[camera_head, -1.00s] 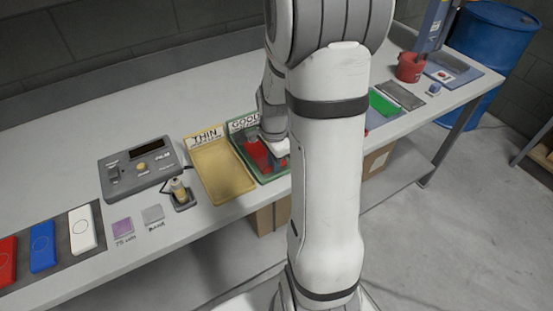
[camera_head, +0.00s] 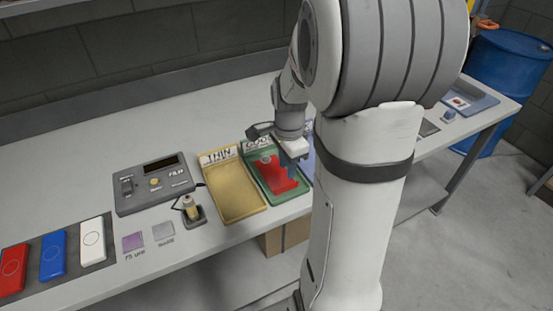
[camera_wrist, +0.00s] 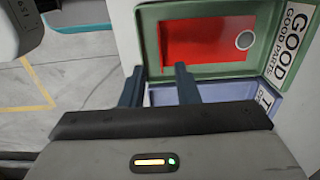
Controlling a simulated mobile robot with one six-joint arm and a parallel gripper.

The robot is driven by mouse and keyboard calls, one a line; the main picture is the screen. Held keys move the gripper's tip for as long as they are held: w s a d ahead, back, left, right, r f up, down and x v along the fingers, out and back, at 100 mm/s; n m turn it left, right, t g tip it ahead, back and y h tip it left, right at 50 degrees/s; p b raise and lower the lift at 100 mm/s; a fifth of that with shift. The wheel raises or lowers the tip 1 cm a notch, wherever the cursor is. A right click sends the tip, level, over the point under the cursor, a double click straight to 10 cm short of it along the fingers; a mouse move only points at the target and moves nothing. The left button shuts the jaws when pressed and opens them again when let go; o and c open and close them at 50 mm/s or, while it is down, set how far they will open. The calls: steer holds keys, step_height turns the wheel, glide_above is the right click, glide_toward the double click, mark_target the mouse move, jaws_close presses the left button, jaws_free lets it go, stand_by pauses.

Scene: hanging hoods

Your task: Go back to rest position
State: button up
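My gripper (camera_head: 292,165) is over the right part of the green tray labelled GOOD (camera_head: 300,190). In the wrist view its two dark fingers (camera_wrist: 157,86) are spread apart with nothing between them. A red panel (camera_head: 274,177) lies in the green tray, partly hidden by my gripper in the head view. In the wrist view the red panel (camera_wrist: 205,42) lies flat with a round mark near one end, apart from the fingers. My arm hides part of the bench to the right.
Left of the green tray are an empty yellow THIN tray (camera_head: 240,202), a grey FILM gauge (camera_head: 153,183) and a probe in a holder (camera_head: 191,209). Red, blue and white panels (camera_head: 92,241) lie at far left. The bench's back is clear.

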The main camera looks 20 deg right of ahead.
steer(key=shift+a+r, duration=0.1)
steer(key=shift+r, duration=0.15)
steer(key=s+a+r+n+t, duration=0.1)
steer(key=s+a+r+n, duration=0.3)
steer(key=n, duration=0.4)
steer(key=s+a+r+n+t, duration=0.1)
steer(key=s+a+r+n, duration=0.2)
steer(key=s+a+n, duration=0.4)
steer(key=s+n, duration=0.1)
steer(key=n, duration=0.1)
steer(key=shift+s+r+n+t, duration=0.15)
steer(key=shift+r+n+t, duration=0.15)
steer(key=shift+r, duration=0.05)
